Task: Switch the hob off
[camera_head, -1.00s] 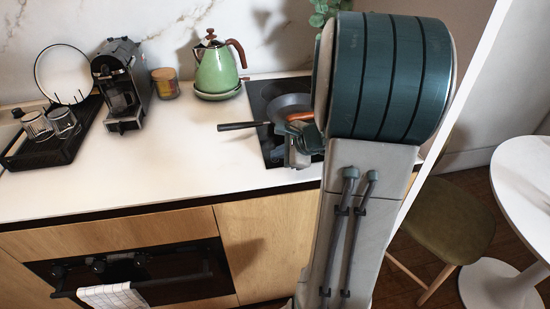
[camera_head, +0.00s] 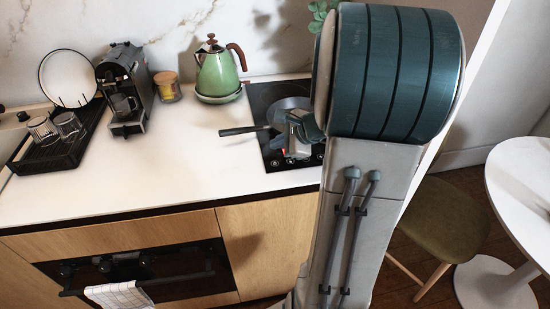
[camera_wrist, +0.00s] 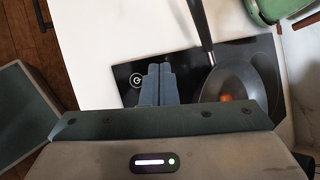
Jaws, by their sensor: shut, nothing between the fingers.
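The black glass hob (camera_head: 262,96) is set in the white worktop, partly hidden by my arm. In the wrist view, the hob (camera_wrist: 124,72) bears a white round power symbol (camera_wrist: 136,80) near its edge. My gripper (camera_wrist: 160,70) is shut and empty, its fingertips just to the right of that symbol in the picture; I cannot tell whether they touch the glass. In the head view, my gripper (camera_head: 298,152) is over the front part of the hob, by the small control marks. A dark frying pan (camera_wrist: 262,82) stands on the hob, with an orange patch inside.
The pan's handle (camera_head: 238,131) sticks out left over the worktop. A green kettle (camera_head: 216,75) stands left of the hob, then a jar (camera_head: 167,88), a coffee machine (camera_head: 124,90) and a dish rack (camera_head: 45,155). The worktop's middle is clear.

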